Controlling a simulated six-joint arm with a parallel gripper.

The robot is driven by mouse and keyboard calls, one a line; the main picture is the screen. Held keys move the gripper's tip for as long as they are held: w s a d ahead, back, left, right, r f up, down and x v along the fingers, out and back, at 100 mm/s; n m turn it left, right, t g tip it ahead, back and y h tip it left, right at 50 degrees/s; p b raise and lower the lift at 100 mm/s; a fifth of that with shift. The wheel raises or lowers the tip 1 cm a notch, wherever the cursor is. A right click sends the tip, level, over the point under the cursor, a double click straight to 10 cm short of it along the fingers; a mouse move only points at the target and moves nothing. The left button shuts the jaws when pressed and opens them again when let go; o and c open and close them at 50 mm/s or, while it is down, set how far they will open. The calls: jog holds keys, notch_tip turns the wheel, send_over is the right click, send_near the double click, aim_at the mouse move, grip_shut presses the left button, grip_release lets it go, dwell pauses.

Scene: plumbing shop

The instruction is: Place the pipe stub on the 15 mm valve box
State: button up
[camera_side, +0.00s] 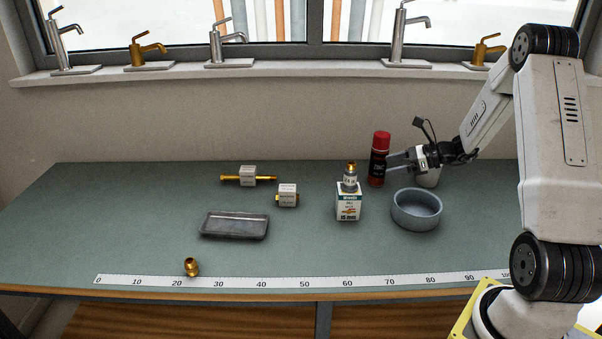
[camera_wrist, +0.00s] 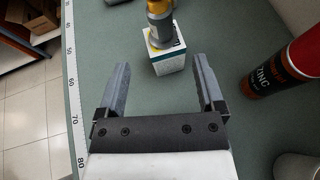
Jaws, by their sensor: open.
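The 15 mm valve box (camera_side: 349,208), a small white carton with a blue band, stands on the bench right of the middle. A short upright piece with a grey body and brass top, which I take for the pipe stub (camera_side: 350,179), stands on its top face. In the wrist view the stub (camera_wrist: 160,22) rises from the box (camera_wrist: 169,62), with its upper part cut off by the frame. My gripper (camera_side: 389,162) is open and empty, to the right of the box and apart from it. In the wrist view the box is beyond my fingertips (camera_wrist: 160,66).
A red-capped dark can (camera_side: 379,160) stands close to my fingers. A round grey bowl (camera_side: 416,221) is right of the box. A metal tray (camera_side: 234,236), a brass fitting (camera_side: 192,267) and two grey blocks with brass ends (camera_side: 247,176) (camera_side: 287,195) lie left. A ruler strip (camera_side: 300,283) runs along the front.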

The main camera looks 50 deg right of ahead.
dwell(0.3)
jog(key=s+a+n+g+h, duration=0.3)
jog(key=s+a+n+g, duration=0.1)
jog(key=a+n, duration=0.9)
jog(key=s+a+f+n+g+h, duration=0.1)
jog(key=s+a+n+g+h, duration=0.3)
jog(key=a+n, duration=0.9)
jog(key=s+n, duration=0.2)
jog(key=n, duration=0.1)
jog(key=shift+a+n+g, duration=0.15)
jog(key=shift+n+g, duration=0.25)
